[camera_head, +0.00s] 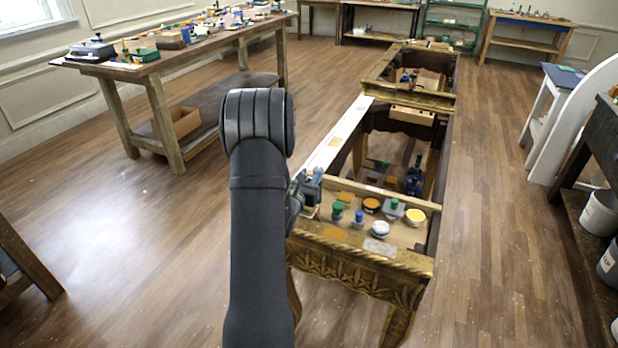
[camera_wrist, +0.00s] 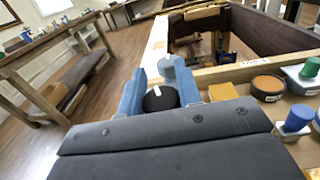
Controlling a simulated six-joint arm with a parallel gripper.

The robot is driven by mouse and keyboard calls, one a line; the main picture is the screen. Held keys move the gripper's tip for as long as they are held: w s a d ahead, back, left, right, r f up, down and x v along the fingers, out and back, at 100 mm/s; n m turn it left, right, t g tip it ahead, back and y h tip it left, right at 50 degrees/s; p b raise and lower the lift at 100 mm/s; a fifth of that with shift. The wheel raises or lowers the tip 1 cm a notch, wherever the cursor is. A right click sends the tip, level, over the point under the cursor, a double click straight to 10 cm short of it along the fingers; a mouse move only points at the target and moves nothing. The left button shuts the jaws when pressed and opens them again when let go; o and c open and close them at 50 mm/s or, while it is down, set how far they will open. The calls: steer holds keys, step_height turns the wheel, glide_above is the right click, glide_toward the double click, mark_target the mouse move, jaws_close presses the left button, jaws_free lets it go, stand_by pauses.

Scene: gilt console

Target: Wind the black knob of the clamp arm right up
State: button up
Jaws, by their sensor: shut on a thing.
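The black knob (camera_wrist: 160,99) shows in the wrist view as a round dark cap with a white mark on top. My gripper (camera_wrist: 159,90) is shut on it, with one blue finger on each side. A blue-grey rounded part (camera_wrist: 168,66) stands just behind the knob; I cannot tell whether it belongs to the clamp arm. The rest of the clamp is hidden by my fingers and wrist. In the head view my gripper (camera_head: 307,188) is at the near left corner of the gilt console (camera_head: 362,251), mostly behind my arm, and the knob cannot be made out.
A pale rail (camera_head: 335,140) runs away along the console's left side. Open floor lies left.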

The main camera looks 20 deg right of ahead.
steer(key=o, duration=1)
steer(key=shift+c, duration=0.2)
steer(key=v, duration=1.2)
